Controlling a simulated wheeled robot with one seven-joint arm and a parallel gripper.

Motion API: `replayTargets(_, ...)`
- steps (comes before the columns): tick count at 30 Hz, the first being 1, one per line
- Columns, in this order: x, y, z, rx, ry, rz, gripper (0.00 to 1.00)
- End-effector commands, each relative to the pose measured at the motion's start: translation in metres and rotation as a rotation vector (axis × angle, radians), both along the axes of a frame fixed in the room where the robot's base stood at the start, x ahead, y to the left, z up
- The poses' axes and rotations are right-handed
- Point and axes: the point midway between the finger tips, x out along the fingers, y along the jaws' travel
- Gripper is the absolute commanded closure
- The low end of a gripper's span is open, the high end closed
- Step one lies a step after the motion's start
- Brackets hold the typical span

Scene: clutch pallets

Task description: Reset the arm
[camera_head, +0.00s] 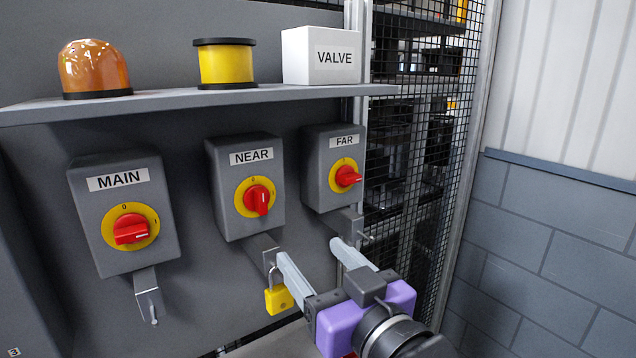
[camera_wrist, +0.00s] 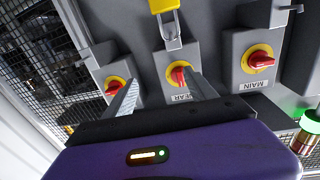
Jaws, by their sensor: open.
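My gripper (camera_head: 308,252), with a purple body, is open and empty at the lower middle of the head view. Its two grey fingers point toward the panel below the NEAR switch box (camera_head: 244,187) and FAR switch box (camera_head: 334,168). A yellow padlock (camera_head: 278,299) hangs from the bracket under NEAR, beside the left finger. Whether the finger touches it, I cannot tell. In the wrist view the fingers spread on either side, and the padlock (camera_wrist: 164,5) is at the top edge, clear of them. The MAIN switch box (camera_head: 122,214) is at left.
A shelf (camera_head: 190,99) above the switches holds an orange beacon (camera_head: 94,68), a yellow spool (camera_head: 226,63) and a white VALVE box (camera_head: 322,55). Brackets stick out below the boxes. A mesh fence (camera_head: 420,130) stands right of the panel, then a block wall (camera_head: 545,255).

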Motion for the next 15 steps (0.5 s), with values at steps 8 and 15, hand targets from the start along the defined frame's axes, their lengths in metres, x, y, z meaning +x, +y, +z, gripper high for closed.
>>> replayTargets(8,-0.026,-0.051,-0.043,0.13,-0.091,-0.135,0.35)
replayTargets(15,-0.077,-0.101,-0.096,0.172,-0.128,-0.268,0.35)
